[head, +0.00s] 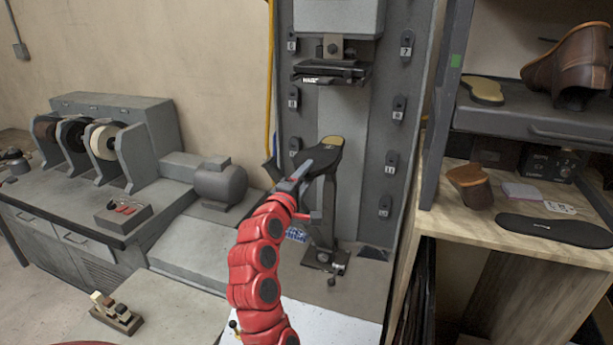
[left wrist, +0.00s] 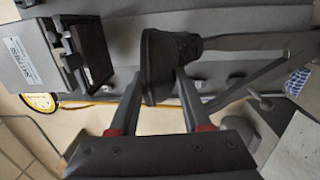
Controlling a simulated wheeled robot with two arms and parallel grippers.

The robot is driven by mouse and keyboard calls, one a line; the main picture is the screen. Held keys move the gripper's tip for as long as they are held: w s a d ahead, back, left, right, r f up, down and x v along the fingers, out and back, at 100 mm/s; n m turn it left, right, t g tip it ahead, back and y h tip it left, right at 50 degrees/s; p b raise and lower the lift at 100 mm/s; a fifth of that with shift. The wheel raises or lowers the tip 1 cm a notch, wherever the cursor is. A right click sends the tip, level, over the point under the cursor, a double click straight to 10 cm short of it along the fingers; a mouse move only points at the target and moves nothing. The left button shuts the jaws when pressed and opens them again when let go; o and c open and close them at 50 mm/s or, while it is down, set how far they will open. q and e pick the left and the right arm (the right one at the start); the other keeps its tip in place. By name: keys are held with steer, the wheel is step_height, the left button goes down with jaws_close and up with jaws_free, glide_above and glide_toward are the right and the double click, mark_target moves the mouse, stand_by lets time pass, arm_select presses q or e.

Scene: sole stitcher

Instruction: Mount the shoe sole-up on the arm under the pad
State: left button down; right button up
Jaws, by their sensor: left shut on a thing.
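A dark shoe (head: 322,155) with a tan patch on its upturned sole is at the top of the machine's upright arm (head: 323,210), below the black pad (head: 331,72). A clear gap separates pad and sole. My left gripper (head: 303,176) is shut on the shoe from the near left side. In the left wrist view the shoe (left wrist: 160,62) is between the two fingers (left wrist: 157,103), and the pad (left wrist: 92,50) is off to the left. I cannot tell whether the shoe rests fully on the arm. My right gripper is not in view.
A bench grinder (head: 103,142) and a motor (head: 221,184) stand on the left bench. On the right, a shelf (head: 540,122) holds a brown boot (head: 575,65); a black sole (head: 553,229) lies on the wooden table (head: 470,230) below. The machine's column (head: 370,150) stands behind the shoe.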

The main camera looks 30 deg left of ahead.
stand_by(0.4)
arm_select(q)
steer(key=shift+c, duration=1.4)
jaws_free()
steer(key=shift+s, duration=0.15)
steer(key=s+d+f+p, duration=0.1)
steer(key=s+d+p, duration=0.2)
steer(key=s+p, duration=0.9)
steer(key=s, duration=0.5)
steer(key=shift+f, duration=0.1)
